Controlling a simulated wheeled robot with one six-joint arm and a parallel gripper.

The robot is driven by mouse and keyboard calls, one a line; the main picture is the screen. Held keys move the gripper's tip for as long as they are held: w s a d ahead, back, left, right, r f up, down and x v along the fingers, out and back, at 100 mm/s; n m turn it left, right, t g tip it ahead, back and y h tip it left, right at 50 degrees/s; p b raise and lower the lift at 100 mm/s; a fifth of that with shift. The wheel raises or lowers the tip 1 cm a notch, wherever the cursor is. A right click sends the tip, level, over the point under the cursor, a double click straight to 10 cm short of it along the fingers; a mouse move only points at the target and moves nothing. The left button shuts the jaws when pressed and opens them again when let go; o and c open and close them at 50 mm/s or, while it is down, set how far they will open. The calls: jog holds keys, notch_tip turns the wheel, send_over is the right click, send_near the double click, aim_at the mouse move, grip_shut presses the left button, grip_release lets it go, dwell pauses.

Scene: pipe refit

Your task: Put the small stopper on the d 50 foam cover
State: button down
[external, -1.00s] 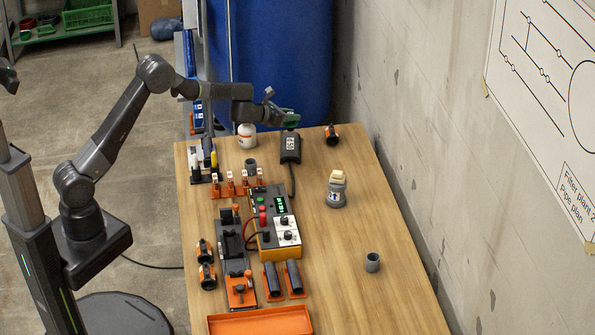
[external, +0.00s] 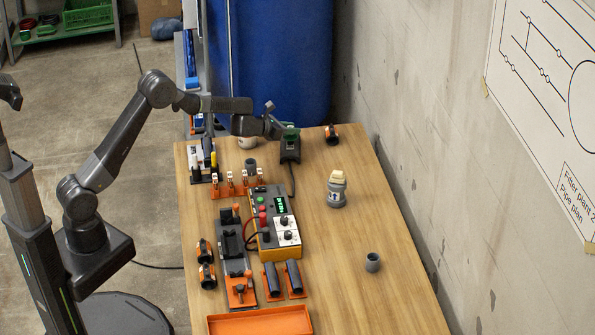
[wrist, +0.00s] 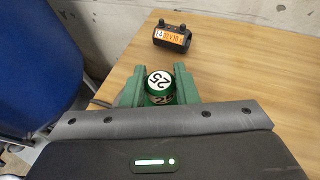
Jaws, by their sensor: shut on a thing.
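My gripper (external: 290,131) is shut on a small green stopper (wrist: 160,85) with white labels reading 25, between green fingers in the wrist view. In the external view the gripper is low over a dark box with a cable (external: 290,155) at the table's far end; I cannot tell whether it touches. A grey fitting (external: 337,197) with a beige foam-like piece on top (external: 338,177) stands right of the table's middle, apart from the gripper. I cannot make out a d 50 marking, so I cannot tell for certain which thing is the foam cover.
A black fitting with an orange label (wrist: 173,38) lies beyond the gripper. An orange-framed control box (external: 275,220), a clamp rig (external: 235,260) and an orange tray (external: 260,321) stand left and front. A grey ring (external: 372,262) stands at right. The right half has free room.

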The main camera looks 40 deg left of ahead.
jog(key=c, duration=1.1)
grip_release()
jog(key=shift+c, duration=0.2)
jog(key=shift+s+a+r+b, duration=0.15)
jog(key=shift+s+b, duration=0.25)
jog(key=shift+s, duration=0.05)
jog(key=b+v, duration=0.4)
jog(key=v, duration=0.7)
jog(key=p+x, duration=0.4)
jog(key=x, duration=0.6)
jog(key=shift+w+r, duration=0.1)
jog(key=shift+w, duration=0.2)
jog(key=shift+w+d+f+p, duration=0.4)
jog(key=shift+w+f+p, duration=0.1)
jog(key=shift+w, duration=0.1)
